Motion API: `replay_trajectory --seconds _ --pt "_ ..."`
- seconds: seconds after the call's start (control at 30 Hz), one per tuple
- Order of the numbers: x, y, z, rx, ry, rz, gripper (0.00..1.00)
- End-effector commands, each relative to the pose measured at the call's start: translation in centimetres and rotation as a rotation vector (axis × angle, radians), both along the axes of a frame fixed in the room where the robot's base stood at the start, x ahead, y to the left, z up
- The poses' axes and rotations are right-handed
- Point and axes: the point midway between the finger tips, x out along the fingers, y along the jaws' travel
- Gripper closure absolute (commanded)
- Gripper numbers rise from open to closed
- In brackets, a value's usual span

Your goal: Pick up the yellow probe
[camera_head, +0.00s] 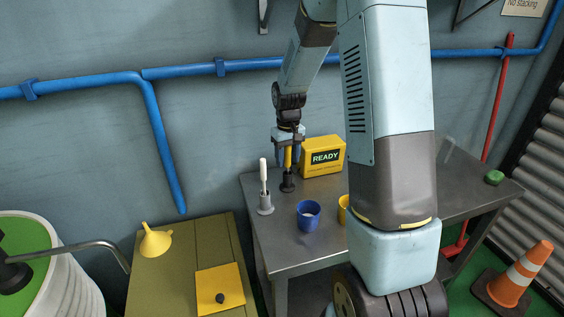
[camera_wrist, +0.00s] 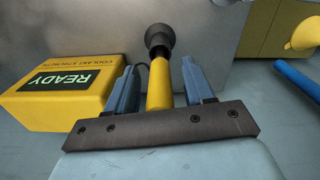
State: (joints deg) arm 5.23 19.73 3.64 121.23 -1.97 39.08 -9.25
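The yellow probe (camera_head: 287,158) stands upright in a dark holder (camera_head: 287,184) on the grey table. My gripper (camera_head: 288,146) is above the holder, pointing down, at the probe's upper part. In the wrist view, the yellow probe (camera_wrist: 160,84) lies between the two blue fingers of my gripper (camera_wrist: 160,83), with a narrow gap on each side. The fingers are open and do not appear to touch it. The dark holder (camera_wrist: 159,38) shows beyond the fingertips. The probe's top end is hidden by the gripper.
A yellow READY box (camera_head: 322,157) stands close to the right of the probe. A white-handled tool in a grey holder (camera_head: 265,204) is to the left. A blue cup (camera_head: 308,216) and a partly hidden yellow cup (camera_head: 343,208) stand in front on the table (camera_head: 283,252).

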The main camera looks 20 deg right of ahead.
Motion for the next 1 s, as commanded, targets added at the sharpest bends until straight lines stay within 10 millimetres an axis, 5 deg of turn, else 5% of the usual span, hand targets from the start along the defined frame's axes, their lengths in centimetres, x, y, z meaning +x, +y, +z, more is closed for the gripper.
replay_trajectory --seconds 0.53,1.0 --pt "0.0 0.0 0.0 0.0 0.0 0.0 1.0" --pt "0.1 0.0 1.7 0.0 -0.004 0.0 1.0"
